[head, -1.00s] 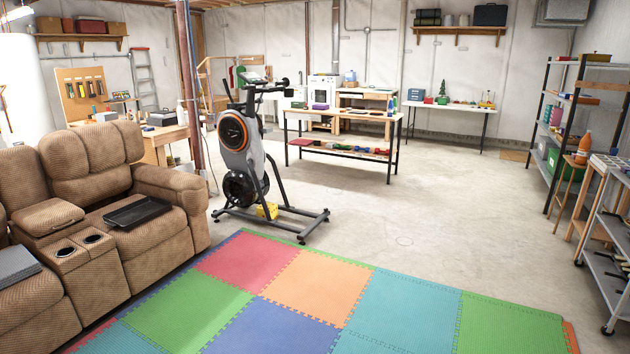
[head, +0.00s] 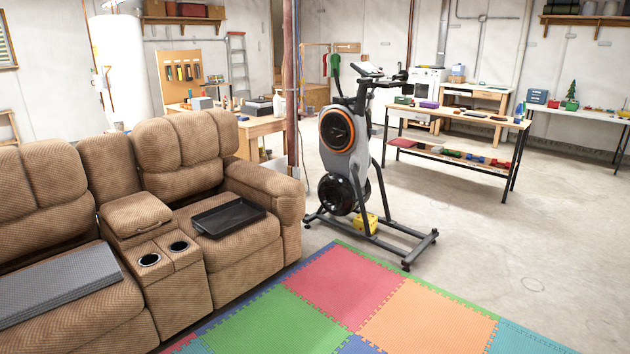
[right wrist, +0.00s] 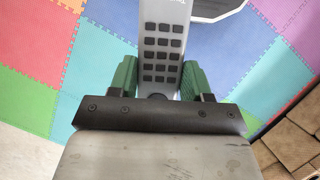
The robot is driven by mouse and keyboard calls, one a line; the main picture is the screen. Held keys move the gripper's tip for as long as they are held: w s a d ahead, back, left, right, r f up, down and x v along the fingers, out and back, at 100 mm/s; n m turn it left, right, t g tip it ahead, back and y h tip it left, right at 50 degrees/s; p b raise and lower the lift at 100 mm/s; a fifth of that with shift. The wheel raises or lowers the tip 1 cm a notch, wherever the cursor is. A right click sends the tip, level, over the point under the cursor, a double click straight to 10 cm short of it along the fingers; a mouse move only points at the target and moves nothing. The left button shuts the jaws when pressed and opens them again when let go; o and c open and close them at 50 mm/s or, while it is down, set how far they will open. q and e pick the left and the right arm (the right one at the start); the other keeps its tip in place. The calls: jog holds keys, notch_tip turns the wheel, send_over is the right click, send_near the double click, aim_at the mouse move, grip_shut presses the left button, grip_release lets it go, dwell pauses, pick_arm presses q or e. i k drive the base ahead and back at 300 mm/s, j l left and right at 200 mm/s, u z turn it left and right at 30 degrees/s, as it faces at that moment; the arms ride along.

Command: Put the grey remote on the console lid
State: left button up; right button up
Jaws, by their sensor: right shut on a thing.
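In the right wrist view, my right gripper (right wrist: 159,76) is shut on the grey remote (right wrist: 163,22). The remote has rows of dark buttons facing the camera, and its far end runs out of the top of the frame. The remote is above the foam mat, apart from the recliner. The console lid (head: 137,213) is the brown padded top between the two recliner seats in the head view, and it looks bare. Two cup holders (head: 164,254) are in front of it. My left gripper is in neither current view.
The brown recliner (head: 265,190) stands at the left, with a black tray (head: 229,217) on its right seat and a grey folded panel (head: 58,285) on its left seat. An exercise bike (head: 345,150) stands right of it. The coloured foam mat (head: 350,282) in front is clear.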

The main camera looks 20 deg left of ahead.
aim_at(140, 211)
jog(key=i+j+u, duration=0.55)
jog(key=i+u, duration=0.25)
jog(key=i, duration=0.2)
jog(key=i+u, duration=0.4)
jog(key=i, duration=0.15)
jog(key=i+l+u, duration=0.1)
jog(key=i+u, duration=0.35)
jog(key=i+l+u, duration=0.7)
jog(key=i+u, duration=0.15)
jog(key=i+l+u, duration=0.3)
jog(key=l+u, duration=0.15)
jog(key=i+l+u, duration=0.15)
jog(key=l, duration=0.15)
jog(key=i+l+u, duration=0.15)
jog(key=l, duration=0.2)
jog(key=l+u, duration=0.15)
jog(key=l, duration=0.15)
